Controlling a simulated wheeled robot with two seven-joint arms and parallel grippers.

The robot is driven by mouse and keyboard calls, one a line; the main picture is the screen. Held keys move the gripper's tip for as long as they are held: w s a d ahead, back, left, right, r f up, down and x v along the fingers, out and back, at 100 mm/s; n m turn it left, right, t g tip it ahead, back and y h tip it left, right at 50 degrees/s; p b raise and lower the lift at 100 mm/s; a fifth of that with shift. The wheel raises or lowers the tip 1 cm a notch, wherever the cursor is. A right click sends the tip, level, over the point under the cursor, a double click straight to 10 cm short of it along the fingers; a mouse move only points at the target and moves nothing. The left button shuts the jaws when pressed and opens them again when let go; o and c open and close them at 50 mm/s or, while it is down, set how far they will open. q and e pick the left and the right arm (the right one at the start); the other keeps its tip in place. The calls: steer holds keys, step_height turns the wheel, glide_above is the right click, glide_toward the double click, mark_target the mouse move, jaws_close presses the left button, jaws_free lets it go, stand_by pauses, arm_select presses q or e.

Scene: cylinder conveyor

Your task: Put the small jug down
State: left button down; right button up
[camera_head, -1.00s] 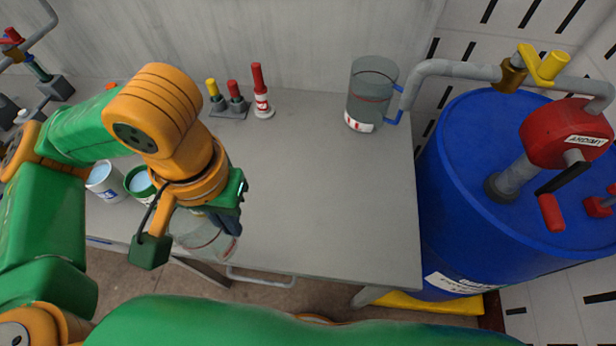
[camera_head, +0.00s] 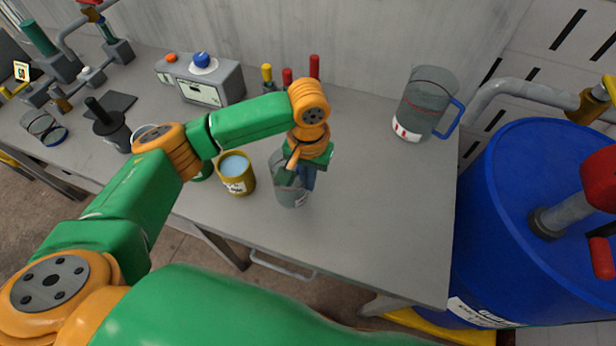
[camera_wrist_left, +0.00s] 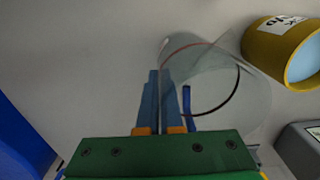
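The small jug (camera_head: 289,194) is clear, with a reddish line, and looks about upright. It is over the middle of the grey table (camera_head: 390,210), at or just above its top; I cannot tell if it touches. My left gripper (camera_head: 305,182) is at the jug's right side, pointing down. In the left wrist view, its blue fingers (camera_wrist_left: 160,95) are close together by the jug (camera_wrist_left: 205,75) and its blue handle (camera_wrist_left: 187,102). They appear shut on the jug, by its handle, though the exact contact is partly hidden. My right gripper is not in view.
A yellow cup (camera_head: 237,178) of liquid stands close left of the jug. A larger jug (camera_head: 425,102) stands at the back right. Red and yellow-topped pieces (camera_head: 287,78) and a grey box (camera_head: 206,85) are behind. A blue barrel (camera_head: 520,230) stands right. The table's right part is clear.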

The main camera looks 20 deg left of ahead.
arm_select(q)
steer(key=shift+d+f, duration=0.1)
steer(key=c, duration=1.1)
jaws_free()
